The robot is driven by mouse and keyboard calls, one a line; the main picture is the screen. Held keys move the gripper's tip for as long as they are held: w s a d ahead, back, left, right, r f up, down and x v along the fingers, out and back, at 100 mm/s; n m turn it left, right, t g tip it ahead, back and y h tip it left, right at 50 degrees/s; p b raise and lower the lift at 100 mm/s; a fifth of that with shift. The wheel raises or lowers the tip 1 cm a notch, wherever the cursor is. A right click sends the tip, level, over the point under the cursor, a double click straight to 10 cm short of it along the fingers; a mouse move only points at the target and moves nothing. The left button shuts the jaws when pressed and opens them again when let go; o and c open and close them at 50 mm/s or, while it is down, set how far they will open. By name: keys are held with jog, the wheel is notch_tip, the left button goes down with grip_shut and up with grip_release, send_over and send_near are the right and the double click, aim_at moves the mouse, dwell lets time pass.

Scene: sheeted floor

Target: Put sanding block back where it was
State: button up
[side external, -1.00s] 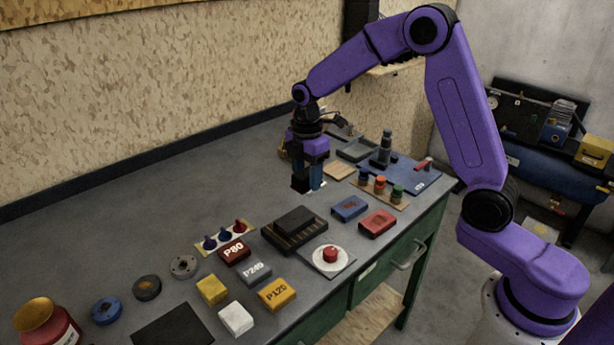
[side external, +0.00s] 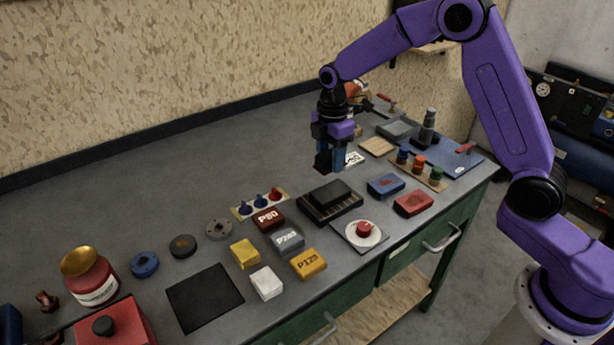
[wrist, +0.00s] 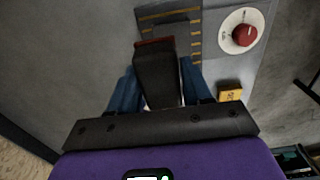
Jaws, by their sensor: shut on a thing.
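My gripper (side external: 330,158) has blue fingers and is shut on a dark block (side external: 322,163), held upright near the middle of the bench, behind the black slotted tray (side external: 318,211). In the wrist view the dark block (wrist: 157,75) sits between the fingers (wrist: 160,92), and its far end shows a reddish-brown edge. The height of the held block above the bench is hard to tell.
Blocks marked P80 (side external: 268,218), P240 (side external: 288,239) and P120 (side external: 309,263) lie left of a red knob (side external: 365,228) on a white dial. A blue block (side external: 385,186) and a red block (side external: 413,203) lie to the right. Bare bench lies left of my gripper.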

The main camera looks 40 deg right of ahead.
send_over(307, 185)
notch_tip(307, 185, down, 7)
jog(key=shift+f, duration=1.65)
jog(key=shift+f, duration=0.1)
jog(key=o, duration=1)
jog(key=shift+r, duration=6.1)
jog(key=shift+s+a, duration=0.1)
